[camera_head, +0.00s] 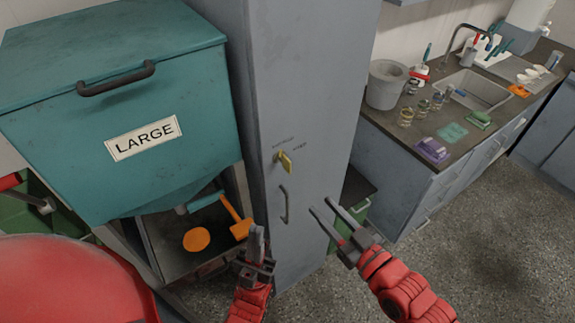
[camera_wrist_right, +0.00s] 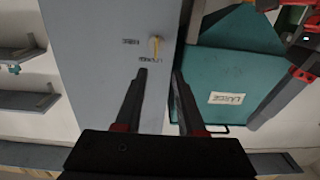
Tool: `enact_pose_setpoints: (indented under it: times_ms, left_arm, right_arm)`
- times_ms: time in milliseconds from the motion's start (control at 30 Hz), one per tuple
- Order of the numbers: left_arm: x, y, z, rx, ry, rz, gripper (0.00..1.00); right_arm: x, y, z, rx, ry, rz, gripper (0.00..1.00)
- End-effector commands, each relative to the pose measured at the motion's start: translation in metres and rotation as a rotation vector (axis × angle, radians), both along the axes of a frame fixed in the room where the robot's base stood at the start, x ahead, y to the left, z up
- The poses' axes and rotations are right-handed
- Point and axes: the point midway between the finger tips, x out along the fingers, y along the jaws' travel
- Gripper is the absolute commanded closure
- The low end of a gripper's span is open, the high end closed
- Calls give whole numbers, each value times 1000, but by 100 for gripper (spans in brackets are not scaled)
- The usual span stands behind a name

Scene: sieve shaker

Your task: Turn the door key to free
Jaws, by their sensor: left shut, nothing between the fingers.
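The yellow door key (camera_head: 285,158) sits in the front of a tall grey cabinet door (camera_head: 325,100), above its bar handle (camera_head: 284,204). Small dark labels are beside the key, too small to read. In the right wrist view the key (camera_wrist_right: 155,46) stands out beyond the fingertips, between two labels. My right gripper (camera_head: 323,206) is open and empty, to the right of and below the key, apart from it. It also shows in the right wrist view (camera_wrist_right: 160,73). My left gripper (camera_head: 256,235) is shut and empty, below and left of the handle.
A teal box labelled LARGE (camera_head: 110,100) stands left of the cabinet. Below it, an orange disc (camera_head: 197,239) and an orange tool (camera_head: 236,220) lie on a shelf. A counter with a sink (camera_head: 475,90) and several small items is at the right. Floor is clear at lower right.

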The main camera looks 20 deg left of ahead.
Motion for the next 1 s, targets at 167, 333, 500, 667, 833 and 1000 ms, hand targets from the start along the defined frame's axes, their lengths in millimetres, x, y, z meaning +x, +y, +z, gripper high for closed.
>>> enact_pose_setpoints:
  times_ms: [167, 333, 500, 667, 833, 1000]
  left_arm:
    - [0, 0, -27, 0, 0, 0, 100]
    - [0, 0, -58, 0, 0, 0, 100]
    - [0, 0, -79, 0, 0, 0, 100]
    - [0, 0, -61, 0, 0, 0, 100]
    - [0, 0, -54, 0, 0, 0, 100]
    - [0, 0, -50, 0, 0, 0, 100]
  right_arm:
    - [15, 13, -5, 9, -6, -15, 61]
    - [30, 33, -5, 13, -6, -15, 61]
    - [50, 59, -1, 13, -4, -14, 61]
    - [68, 82, 5, 8, 1, -15, 61]
    - [85, 105, 5, 10, 1, -15, 61]
    - [97, 117, 4, 9, 0, -18, 61]
